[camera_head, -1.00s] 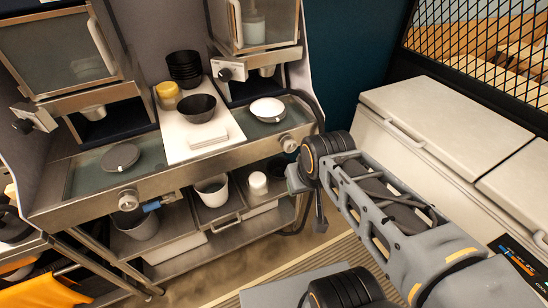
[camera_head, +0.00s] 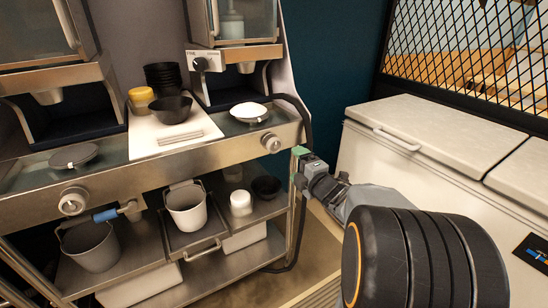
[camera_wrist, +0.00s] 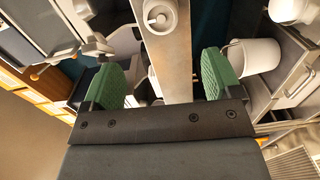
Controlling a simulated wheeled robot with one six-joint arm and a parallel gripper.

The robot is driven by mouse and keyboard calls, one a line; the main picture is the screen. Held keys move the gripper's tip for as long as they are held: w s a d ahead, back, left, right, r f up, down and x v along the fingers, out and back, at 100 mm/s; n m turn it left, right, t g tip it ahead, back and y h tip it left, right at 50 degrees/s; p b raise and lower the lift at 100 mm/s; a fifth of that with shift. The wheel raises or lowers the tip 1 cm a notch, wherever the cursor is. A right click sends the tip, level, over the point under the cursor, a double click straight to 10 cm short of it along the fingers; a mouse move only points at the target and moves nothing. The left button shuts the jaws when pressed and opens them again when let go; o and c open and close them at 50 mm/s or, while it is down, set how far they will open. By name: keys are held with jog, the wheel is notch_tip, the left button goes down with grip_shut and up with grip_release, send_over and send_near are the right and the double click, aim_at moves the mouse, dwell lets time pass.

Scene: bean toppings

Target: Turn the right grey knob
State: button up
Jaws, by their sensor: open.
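The right grey knob (camera_head: 271,142) is a round metal dial on the front rail of the steel counter, below the white dish. My gripper (camera_head: 300,151), with green fingertips, is just right of this knob in the head view, apart from it. In the wrist view my gripper (camera_wrist: 162,80) is open, its two green pads wide apart with nothing held between them. A round grey knob (camera_wrist: 160,14) on a metal rail shows ahead of the gap, near the top edge. I cannot tell for sure which knob it is. The left grey knob (camera_head: 73,200) sits farther along the rail.
A dispenser with a black knob (camera_head: 201,64) stands above the counter. A white bucket (camera_head: 186,206) and a grey bucket (camera_head: 91,245) are below the rail. A white chest (camera_head: 440,140) stands to the right. A black hose (camera_head: 300,110) runs down the counter's right end.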

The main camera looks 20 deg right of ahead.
aim_at(276, 147)
jog(key=shift+n+y, duration=0.3)
jog(key=w, duration=0.4)
jog(key=w+a, duration=0.1)
jog(key=w, duration=0.8)
jog(key=shift+w+a+f, duration=0.15)
jog(key=shift+w+a, duration=0.15)
jog(key=shift+a, duration=0.05)
jog(key=c, duration=0.9)
